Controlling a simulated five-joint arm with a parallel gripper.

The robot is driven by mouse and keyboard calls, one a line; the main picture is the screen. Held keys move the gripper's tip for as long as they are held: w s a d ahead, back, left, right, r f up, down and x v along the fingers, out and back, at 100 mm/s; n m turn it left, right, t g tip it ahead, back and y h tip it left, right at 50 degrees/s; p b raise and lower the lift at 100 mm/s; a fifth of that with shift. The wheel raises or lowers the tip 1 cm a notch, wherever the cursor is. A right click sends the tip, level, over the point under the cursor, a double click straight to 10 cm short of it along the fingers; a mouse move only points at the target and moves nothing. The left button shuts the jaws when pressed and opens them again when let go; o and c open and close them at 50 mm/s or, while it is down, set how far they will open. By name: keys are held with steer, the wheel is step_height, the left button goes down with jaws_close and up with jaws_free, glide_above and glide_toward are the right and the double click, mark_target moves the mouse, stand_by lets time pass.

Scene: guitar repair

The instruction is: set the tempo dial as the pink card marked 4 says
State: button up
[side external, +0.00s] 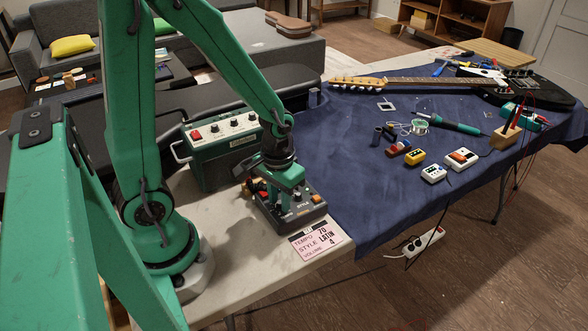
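A small dark box with knobs and buttons (304,213), seemingly the rhythm unit with the tempo dial, stands on the pale tabletop. The pink card (321,243) lies flat in front of it and seems to read tempo 70, style Latin, volume 4. A dark clip or strip covers its top edge. My gripper (286,193) points down over the box's left and middle part. It hides part of the panel, so I cannot tell which knob is the tempo dial, where it points, or whether the fingers touch it. The finger gap is too small to make out.
A green amplifier-like box (222,145) with knobs stands close behind my gripper. The blue cloth (345,185) to the right is clear near the box. Farther off lie several pedals (462,159), a soldering iron (450,124) and a guitar (430,81).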

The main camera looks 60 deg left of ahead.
steer(key=m, duration=0.6)
stand_by(0.3)
steer(key=c, duration=0.4)
